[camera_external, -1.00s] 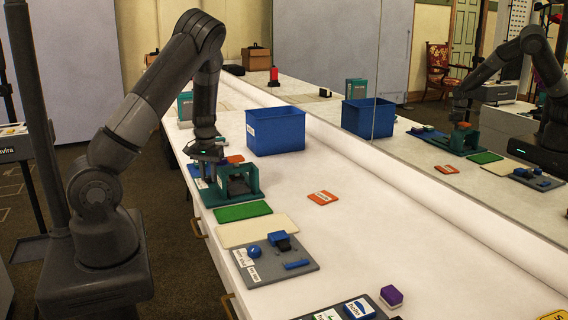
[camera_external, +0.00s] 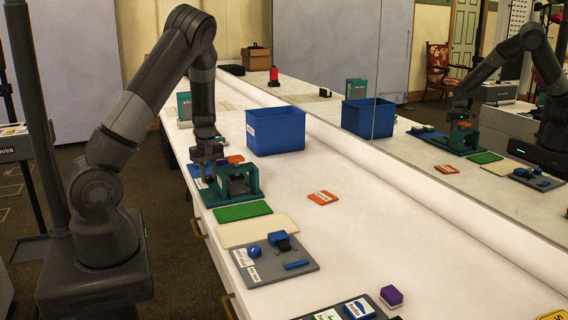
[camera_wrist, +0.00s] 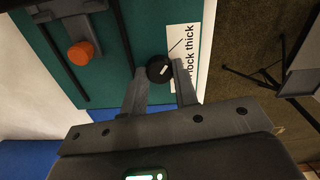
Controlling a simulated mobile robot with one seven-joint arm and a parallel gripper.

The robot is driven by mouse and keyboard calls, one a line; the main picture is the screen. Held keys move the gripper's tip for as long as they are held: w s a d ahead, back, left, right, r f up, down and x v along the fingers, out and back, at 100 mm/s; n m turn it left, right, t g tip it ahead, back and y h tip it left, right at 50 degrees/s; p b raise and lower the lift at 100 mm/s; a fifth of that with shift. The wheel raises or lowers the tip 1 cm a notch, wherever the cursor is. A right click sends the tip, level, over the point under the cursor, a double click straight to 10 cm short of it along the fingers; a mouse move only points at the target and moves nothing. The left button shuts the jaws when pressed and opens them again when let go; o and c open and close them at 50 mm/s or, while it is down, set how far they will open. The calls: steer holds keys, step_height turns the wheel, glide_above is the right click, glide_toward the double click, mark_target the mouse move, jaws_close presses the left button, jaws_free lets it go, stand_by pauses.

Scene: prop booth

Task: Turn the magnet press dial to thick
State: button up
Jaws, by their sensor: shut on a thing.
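The pointer slants toward the label side. My gripper (camera_wrist: 160,90) is shut on the dial, with one finger on either side of it. In the external view my gripper (camera_external: 208,172) is low at the press, and the dial is hidden there.
An orange knob (camera_wrist: 80,53) and dark bars are on the press near the dial. A blue bin (camera_external: 275,131) stands behind the press. A green mat (camera_external: 243,212), a cream mat (camera_external: 250,231) and a grey board (camera_external: 274,262) lie in front. A mirror runs along the right.

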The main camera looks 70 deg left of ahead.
mark_target(209, 177)
steer(key=shift+n, duration=0.5)
steer(key=o, duration=1)
step_height(209, 177, up, 11)
steer(key=shift+d+f, duration=0.1)
stand_by(0.6)
